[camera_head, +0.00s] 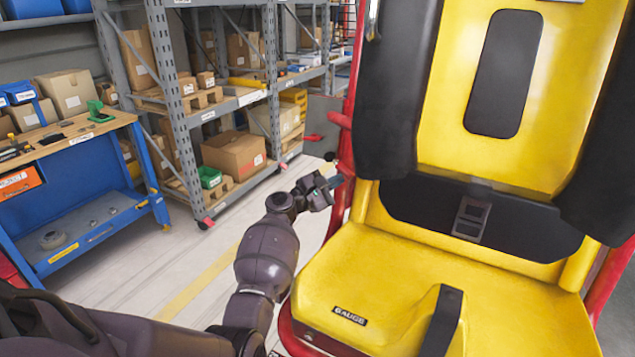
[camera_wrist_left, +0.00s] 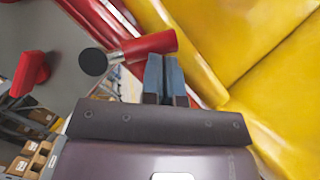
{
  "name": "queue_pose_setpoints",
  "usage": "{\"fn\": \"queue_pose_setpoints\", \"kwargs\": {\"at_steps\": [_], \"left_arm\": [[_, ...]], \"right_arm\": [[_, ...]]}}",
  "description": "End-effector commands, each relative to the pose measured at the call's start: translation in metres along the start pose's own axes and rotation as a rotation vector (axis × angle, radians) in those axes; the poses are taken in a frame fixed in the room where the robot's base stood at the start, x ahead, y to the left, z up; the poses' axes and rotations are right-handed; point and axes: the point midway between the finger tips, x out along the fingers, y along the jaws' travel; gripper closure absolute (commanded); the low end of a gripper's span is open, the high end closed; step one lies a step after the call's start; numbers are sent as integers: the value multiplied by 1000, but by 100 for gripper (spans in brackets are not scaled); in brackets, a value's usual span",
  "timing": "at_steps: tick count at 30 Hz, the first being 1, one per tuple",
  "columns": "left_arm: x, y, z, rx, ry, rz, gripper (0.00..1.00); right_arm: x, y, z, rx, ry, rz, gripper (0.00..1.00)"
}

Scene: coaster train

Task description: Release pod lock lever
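A short red lever (camera_wrist_left: 150,45) with a round black knob (camera_wrist_left: 93,62) shows in the left wrist view, beside the yellow seat's red frame. My left gripper (camera_head: 337,181) is at the left side of the seat, by the red frame in the head view. In the left wrist view its two blue-grey fingers (camera_wrist_left: 164,72) are close together, with the tips right at the red lever's lower edge. I see nothing clearly held between them, and whether the tips touch the lever is unclear. My right gripper is not in view.
The yellow pod seat (camera_head: 430,285) with black padding and a buckle (camera_head: 471,218) fills the right. A red part (camera_wrist_left: 30,73) stands left of the knob in the wrist view. A blue workbench (camera_head: 90,200) and shelving with boxes (camera_head: 235,155) stand left, with clear floor between.

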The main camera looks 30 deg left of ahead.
Motion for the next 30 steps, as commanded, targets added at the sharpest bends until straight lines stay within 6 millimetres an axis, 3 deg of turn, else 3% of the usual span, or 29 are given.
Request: {"fn": "queue_pose_setpoints", "kwargs": {"at_steps": [10,30], "left_arm": [[11,-3,16,0,-2,-5,100],[14,-1,20,0,-2,-3,100]], "right_arm": [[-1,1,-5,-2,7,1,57],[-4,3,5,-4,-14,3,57]]}}
